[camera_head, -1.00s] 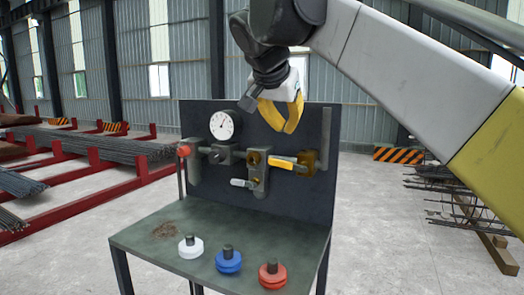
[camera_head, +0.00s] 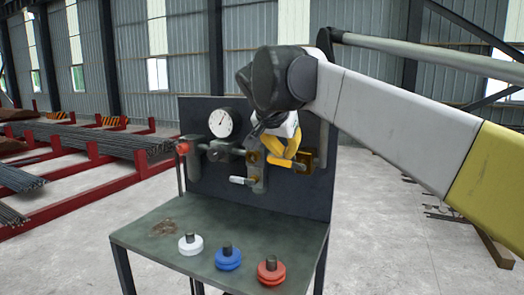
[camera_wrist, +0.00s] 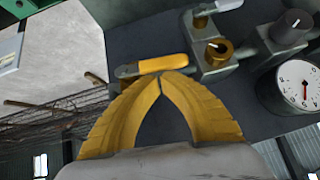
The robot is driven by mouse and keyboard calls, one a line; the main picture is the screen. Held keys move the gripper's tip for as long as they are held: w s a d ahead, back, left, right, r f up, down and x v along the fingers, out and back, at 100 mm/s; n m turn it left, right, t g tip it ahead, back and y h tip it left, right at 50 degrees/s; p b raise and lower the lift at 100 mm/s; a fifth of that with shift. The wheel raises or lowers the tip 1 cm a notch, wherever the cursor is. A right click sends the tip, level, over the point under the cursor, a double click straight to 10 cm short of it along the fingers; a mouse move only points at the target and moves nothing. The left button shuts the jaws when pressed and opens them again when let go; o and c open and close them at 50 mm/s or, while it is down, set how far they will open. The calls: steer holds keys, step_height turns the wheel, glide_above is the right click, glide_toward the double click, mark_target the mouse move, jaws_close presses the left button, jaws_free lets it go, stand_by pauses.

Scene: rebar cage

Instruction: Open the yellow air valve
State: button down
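The yellow air valve's handle (camera_wrist: 160,64) lies roughly level across the wrist view, just beyond my fingertips. In the head view its left end (camera_head: 278,161) shows beside my gripper, which hides part of it. The brass valve body (camera_head: 306,159) is at the right of the panel. My gripper (camera_wrist: 160,79) has yellow fingers that meet at their tips, with nothing seen between them. It also shows in the head view (camera_head: 291,152), in front of the handle. I cannot tell whether the fingertips touch the handle.
A dark panel (camera_head: 260,200) carries a pressure gauge (camera_head: 221,123), pipe fittings and a white-handled lever (camera_head: 242,180). On the bench (camera_head: 175,215) stand white (camera_head: 190,245), blue (camera_head: 228,257) and red (camera_head: 270,271) knobs. Racks of rebar (camera_head: 80,140) stand at the left.

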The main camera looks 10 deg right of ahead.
steer(key=shift+w+a+f, duration=0.1)
steer(key=shift+a+f, duration=0.05)
steer(key=shift+f, duration=0.5)
steer(key=shift+r, duration=0.15)
